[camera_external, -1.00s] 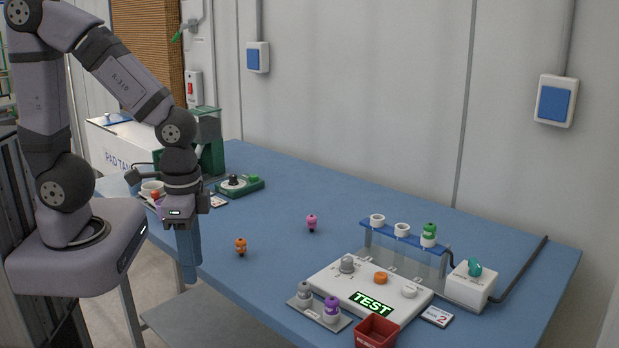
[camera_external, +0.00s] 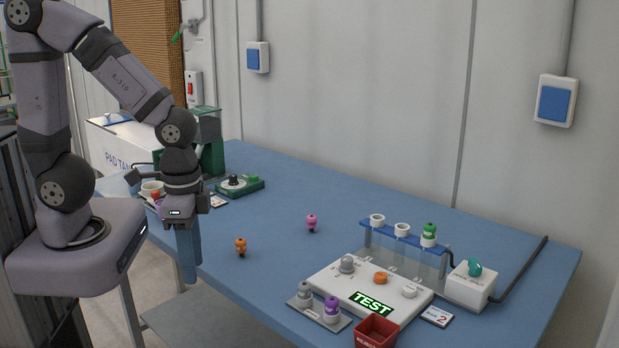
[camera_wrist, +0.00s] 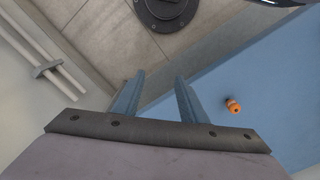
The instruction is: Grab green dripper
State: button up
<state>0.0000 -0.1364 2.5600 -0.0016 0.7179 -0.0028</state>
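The green dripper (camera_external: 429,230) sits upright in the right-hand tube of the blue-topped rack, at the right of the blue table in the external view. It does not show in the wrist view. My gripper (camera_external: 189,270) points down at the table's near left edge, far to the left of the green dripper. In the wrist view my gripper (camera_wrist: 158,85) has its two blue fingers apart with nothing between them.
An orange dripper (camera_external: 241,246) and a pink dripper (camera_external: 312,222) stand on the table (camera_external: 275,185). A white test box (camera_external: 335,285), a grey plate with a purple dripper (camera_external: 332,309), a red bin (camera_external: 377,331) and a white box with a teal knob (camera_external: 470,287) crowd around the rack.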

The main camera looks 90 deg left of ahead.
jog(key=shift+o, duration=0.6)
jog(key=t+p, duration=0.4)
jog(key=t, duration=0.2)
send_near(429, 224)
jog(key=f, duration=0.1)
jog(key=shift+w+p+x, duration=0.2)
jog(key=shift+p+x, duration=2)
jog(key=shift+x, duration=1.65)
jog(key=shift+d+r, duration=0.1)
grip_shut()
